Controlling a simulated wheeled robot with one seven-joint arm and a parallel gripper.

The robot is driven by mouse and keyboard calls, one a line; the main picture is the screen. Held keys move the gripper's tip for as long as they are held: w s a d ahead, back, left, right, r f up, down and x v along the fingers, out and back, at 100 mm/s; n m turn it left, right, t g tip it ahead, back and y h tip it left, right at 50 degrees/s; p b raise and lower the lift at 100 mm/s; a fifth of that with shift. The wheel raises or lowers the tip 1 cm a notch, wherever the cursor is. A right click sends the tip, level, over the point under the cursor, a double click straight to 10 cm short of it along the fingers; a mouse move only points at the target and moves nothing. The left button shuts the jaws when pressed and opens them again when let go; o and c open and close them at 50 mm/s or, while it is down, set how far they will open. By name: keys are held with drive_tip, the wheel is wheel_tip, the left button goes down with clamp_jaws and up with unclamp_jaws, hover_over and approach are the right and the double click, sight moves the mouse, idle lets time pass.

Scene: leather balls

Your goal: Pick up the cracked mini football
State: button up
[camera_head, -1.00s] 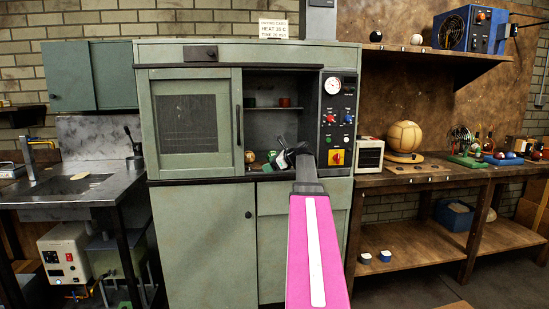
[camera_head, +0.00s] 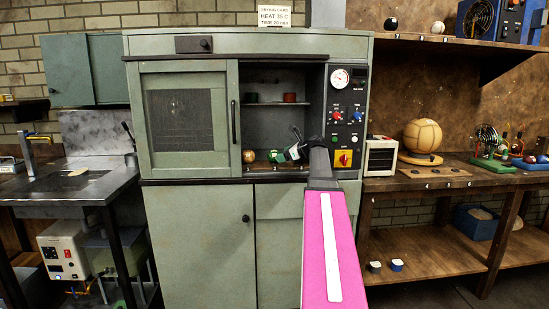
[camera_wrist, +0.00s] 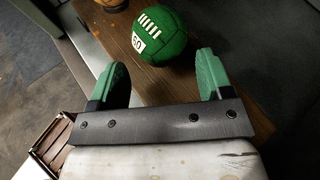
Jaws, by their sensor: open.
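A green ball (camera_wrist: 160,36) with white lace marks and a white patch reading 60 lies on a brown wooden surface in the wrist view. I see no crack on its visible side. My gripper (camera_wrist: 162,78) is open, its two green fingertips apart on the near side of the ball, with nothing between them. In the head view my gripper (camera_head: 291,152) is at the open bay of the green cabinet, beside a small green ball (camera_head: 272,155). A tan ball (camera_head: 249,156) sits left of it; part of a brownish ball (camera_wrist: 108,4) shows at the wrist view's top edge.
The drying cabinet (camera_head: 185,46) has a sliding door on the left and a control panel (camera_head: 346,115) right of the bay. An inner shelf above holds a red item (camera_head: 290,98) and a green item (camera_head: 252,98). A large tan ball (camera_head: 422,136) stands on the right bench.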

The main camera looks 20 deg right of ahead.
drive_tip(key=shift+x, duration=3.15)
drive_tip(key=shift+r, duration=0.1)
drive_tip(key=shift+c, duration=0.3)
drive_tip(key=c, duration=0.5)
drive_tip(key=shift+c, duration=0.2)
drive_tip(key=shift+r, duration=0.15)
